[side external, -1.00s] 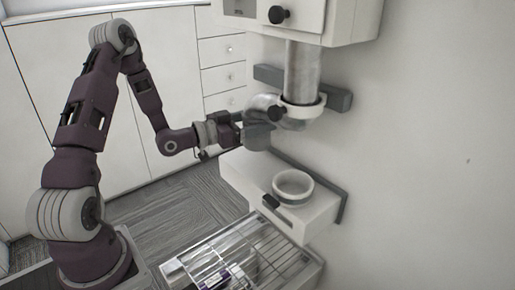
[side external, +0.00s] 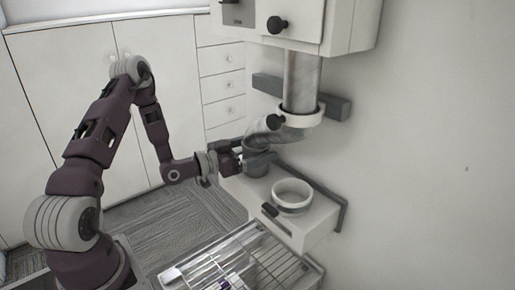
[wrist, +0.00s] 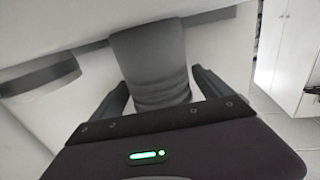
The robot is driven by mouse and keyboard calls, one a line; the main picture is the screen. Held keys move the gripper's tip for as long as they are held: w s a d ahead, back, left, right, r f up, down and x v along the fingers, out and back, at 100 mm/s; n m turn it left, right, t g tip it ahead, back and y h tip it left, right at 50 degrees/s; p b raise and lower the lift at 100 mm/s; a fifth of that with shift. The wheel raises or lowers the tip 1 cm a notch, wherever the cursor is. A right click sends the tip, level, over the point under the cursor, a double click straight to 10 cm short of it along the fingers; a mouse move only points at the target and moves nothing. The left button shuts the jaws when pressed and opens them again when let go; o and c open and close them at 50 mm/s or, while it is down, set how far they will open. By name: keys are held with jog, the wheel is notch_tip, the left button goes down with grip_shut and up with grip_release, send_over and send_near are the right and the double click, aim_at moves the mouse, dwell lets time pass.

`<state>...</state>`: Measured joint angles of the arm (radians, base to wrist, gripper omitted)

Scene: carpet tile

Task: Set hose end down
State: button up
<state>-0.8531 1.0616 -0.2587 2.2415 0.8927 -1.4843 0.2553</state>
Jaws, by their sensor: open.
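The grey flexible hose (side external: 297,131) drops from the white wall cabinet and bends left. Its dark end (side external: 256,172) is at the left part of the white wall shelf (side external: 308,228), pointing down. It looks to be at the shelf top, but contact is hard to see. My gripper (side external: 253,161) is at the hose end from the left. In the wrist view the ribbed grey hose (wrist: 160,75) stands between my two spread fingers (wrist: 161,95), with a visible gap at the right finger. The hose's bottom rim is hidden there by my gripper body.
A white ring (side external: 292,207) stands on the shelf, right of the hose end. A white collar (side external: 305,116) on a grey wall bar (side external: 338,108) surrounds the upper pipe. The wall cabinet (side external: 345,25) hangs above. A wire rack (side external: 262,262) is below the shelf.

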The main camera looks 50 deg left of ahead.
jog(key=shift+s+a+r, duration=0.1)
jog(key=shift+s+r, duration=0.05)
jog(key=shift+s, duration=0.1)
jog(key=s+a, duration=0.2)
jog(key=s, duration=0.9)
notch_tip(320, 180, up, 5)
jog(key=d+m+g+y, duration=0.2)
jog(key=g+y, duration=0.4)
jog(key=g, duration=0.3)
jog(key=s+d+r+n+g+h, duration=0.1)
jog(key=s+d+r+n, duration=0.1)
jog(key=s+d, duration=0.5)
jog(key=s+d+r+n+g+h, duration=0.1)
jog(key=s+d+r, duration=0.4)
jog(key=s, duration=0.8)
jog(key=shift+d+n+g+h, duration=0.3)
jog(key=shift+d+n+g, duration=0.25)
jog(key=shift+d, duration=0.35)
